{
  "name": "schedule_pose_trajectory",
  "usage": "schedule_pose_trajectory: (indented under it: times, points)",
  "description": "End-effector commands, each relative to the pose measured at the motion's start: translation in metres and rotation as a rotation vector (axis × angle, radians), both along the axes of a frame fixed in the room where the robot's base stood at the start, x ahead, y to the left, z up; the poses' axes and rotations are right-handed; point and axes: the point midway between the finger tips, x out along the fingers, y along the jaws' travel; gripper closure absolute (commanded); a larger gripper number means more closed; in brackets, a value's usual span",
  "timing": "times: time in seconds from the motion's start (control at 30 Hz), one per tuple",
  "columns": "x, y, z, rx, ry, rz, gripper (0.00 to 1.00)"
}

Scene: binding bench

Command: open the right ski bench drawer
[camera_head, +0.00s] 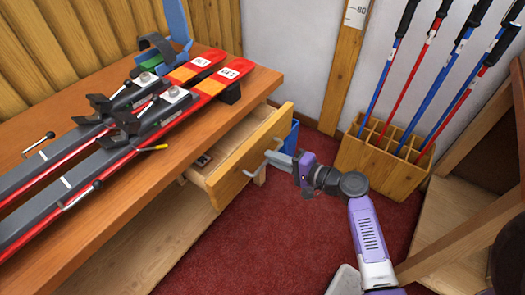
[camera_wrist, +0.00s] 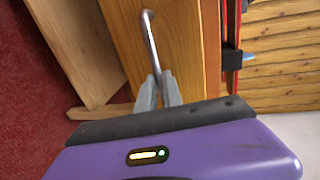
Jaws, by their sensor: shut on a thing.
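The right ski bench drawer (camera_head: 232,183) is pulled partly out from under the bench top, and part of its inside shows. Its wooden front also shows in the wrist view (camera_wrist: 187,45). A curved grey metal handle (camera_wrist: 149,38) is fixed to the front; in the head view it (camera_head: 248,174) is partly hidden by my gripper. My gripper (camera_head: 274,158) is at the outer side of the drawer front, shut on the handle. In the wrist view its two fingers (camera_wrist: 158,92) close around one end of the handle.
The bench (camera_head: 110,225) carries red and grey skis (camera_head: 130,125) with bindings. A blue bin (camera_head: 291,136) stands behind the drawer. A wooden rack (camera_head: 370,165) holds several ski poles at the right. Red carpet (camera_head: 275,235) in front of the drawer is clear.

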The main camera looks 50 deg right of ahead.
Motion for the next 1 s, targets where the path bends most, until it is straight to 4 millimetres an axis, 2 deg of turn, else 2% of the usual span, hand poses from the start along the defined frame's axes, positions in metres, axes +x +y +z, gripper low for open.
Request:
schedule_pose_trajectory:
  times: [0.03,0.2,0.4,0.63,1.0]
  points:
    - [-0.015,-0.001,-0.001,0.000,0.004,-0.003,1.00]
    - [-0.053,-0.002,-0.001,0.001,0.004,-0.002,1.00]
    - [-0.087,-0.003,0.000,0.001,0.002,-0.002,1.00]
    - [-0.106,-0.004,0.000,0.000,0.001,0.000,1.00]
    - [-0.109,-0.004,0.000,0.000,0.001,-0.001,1.00]
